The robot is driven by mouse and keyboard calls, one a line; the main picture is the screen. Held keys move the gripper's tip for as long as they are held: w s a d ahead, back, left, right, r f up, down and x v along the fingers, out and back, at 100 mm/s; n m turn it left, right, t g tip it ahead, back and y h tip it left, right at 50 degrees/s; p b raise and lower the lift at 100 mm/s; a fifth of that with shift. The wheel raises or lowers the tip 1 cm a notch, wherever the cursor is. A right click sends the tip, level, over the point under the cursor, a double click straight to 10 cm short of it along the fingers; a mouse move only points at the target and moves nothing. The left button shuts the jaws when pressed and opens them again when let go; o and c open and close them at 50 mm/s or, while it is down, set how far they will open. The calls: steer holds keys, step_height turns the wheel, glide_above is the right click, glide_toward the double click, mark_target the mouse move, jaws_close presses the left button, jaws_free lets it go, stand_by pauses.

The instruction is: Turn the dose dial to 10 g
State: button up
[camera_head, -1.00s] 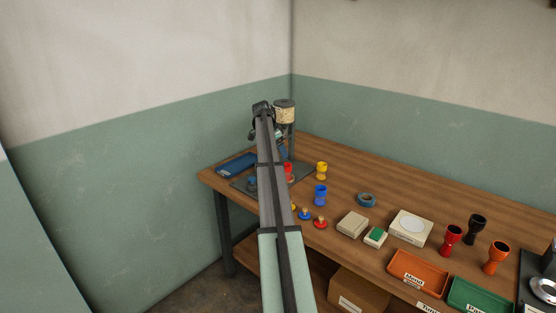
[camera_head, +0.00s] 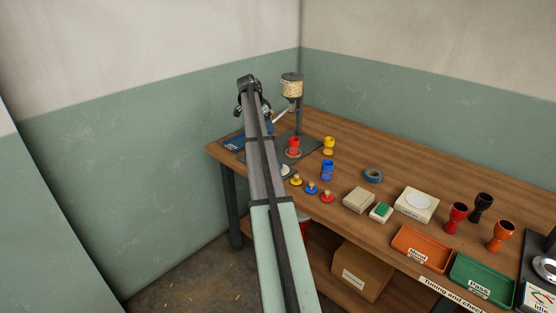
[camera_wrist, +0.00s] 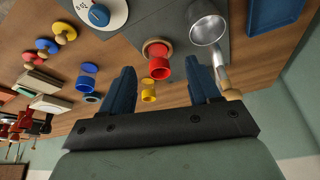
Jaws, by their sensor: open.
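The dose dial (camera_wrist: 101,14) shows at the top of the wrist view as a white round face with a dark blue knob and small print. The top of its face is cut off and I cannot read its setting. In the head view, part of a pale disc that looks like the dial (camera_head: 285,171) shows beside my arm. My gripper (camera_wrist: 161,72) is open, its two blue fingers apart with nothing held between them. The dial lies beyond the left finger, apart from it. In the head view my arm hides the fingers.
A red goblet drum (camera_wrist: 160,67) stands on the dark base plate (camera_wrist: 150,24) by a metal cup (camera_wrist: 206,27) and a wood-handled lever (camera_wrist: 231,93). A grain hopper (camera_head: 292,87) rises behind. Yellow (camera_head: 328,146) and blue (camera_head: 327,170) drums and several small knobbed pieces stand nearby.

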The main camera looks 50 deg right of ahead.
steer(key=s+a+m, duration=0.1)
steer(key=s+a, duration=0.5)
steer(key=a, duration=0.2)
steer(key=shift+m+g, duration=0.5)
steer(key=shift+m, duration=0.1)
steer(key=x, duration=1.4)
steer(key=shift+s+f, duration=0.15)
steer(key=shift+f, duration=0.2)
steer(key=shift+a, duration=0.1)
steer(key=c, duration=1)
